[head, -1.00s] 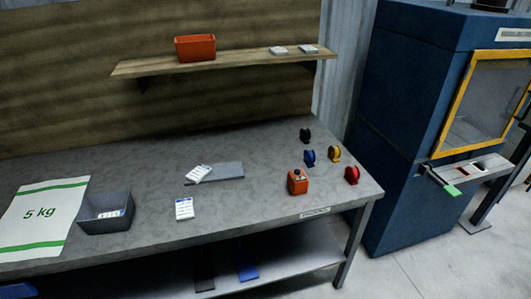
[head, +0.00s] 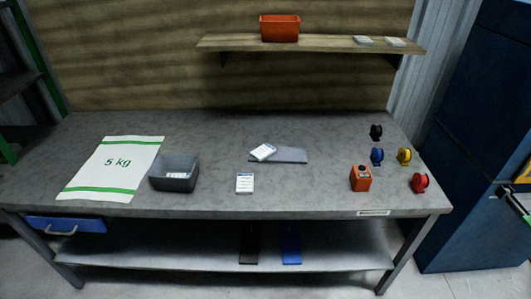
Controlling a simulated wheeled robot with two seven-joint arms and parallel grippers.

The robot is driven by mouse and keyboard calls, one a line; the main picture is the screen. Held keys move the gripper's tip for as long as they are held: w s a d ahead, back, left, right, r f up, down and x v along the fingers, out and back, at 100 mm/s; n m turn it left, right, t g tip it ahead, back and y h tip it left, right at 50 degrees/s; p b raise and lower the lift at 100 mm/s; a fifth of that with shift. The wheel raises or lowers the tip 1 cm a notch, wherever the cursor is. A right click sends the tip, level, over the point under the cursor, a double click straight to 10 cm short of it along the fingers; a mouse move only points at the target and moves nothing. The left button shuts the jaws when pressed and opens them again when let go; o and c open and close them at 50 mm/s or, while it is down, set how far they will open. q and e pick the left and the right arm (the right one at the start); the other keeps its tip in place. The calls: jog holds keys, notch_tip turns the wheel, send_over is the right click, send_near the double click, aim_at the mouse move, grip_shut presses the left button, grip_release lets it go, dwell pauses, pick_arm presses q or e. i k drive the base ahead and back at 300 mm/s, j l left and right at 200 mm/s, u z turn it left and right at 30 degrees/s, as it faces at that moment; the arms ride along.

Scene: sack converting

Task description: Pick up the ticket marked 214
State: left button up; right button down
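A white ticket (head: 244,183) with a blue band lies flat on the grey workbench (head: 320,190), near the middle front. A second white ticket (head: 263,152) with a blue band rests tilted on the left end of a flat grey plate (head: 290,156). Another white ticket or label (head: 177,175) shows inside the dark grey bin (head: 174,184). The print is too small to read, so I cannot tell which is marked 214. Neither of my grippers is in view.
A white 5 kg sack (head: 115,165) lies at the left. An orange box (head: 360,178) and several coloured rolls, one red (head: 420,182), stand at the right. A shelf (head: 330,43) above holds an orange bin (head: 279,28). A blue cabinet (head: 475,150) is at the far right.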

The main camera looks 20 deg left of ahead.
aim_at(244, 181)
jog(key=i+l, duration=0.9)
jog(key=l+u, duration=0.05)
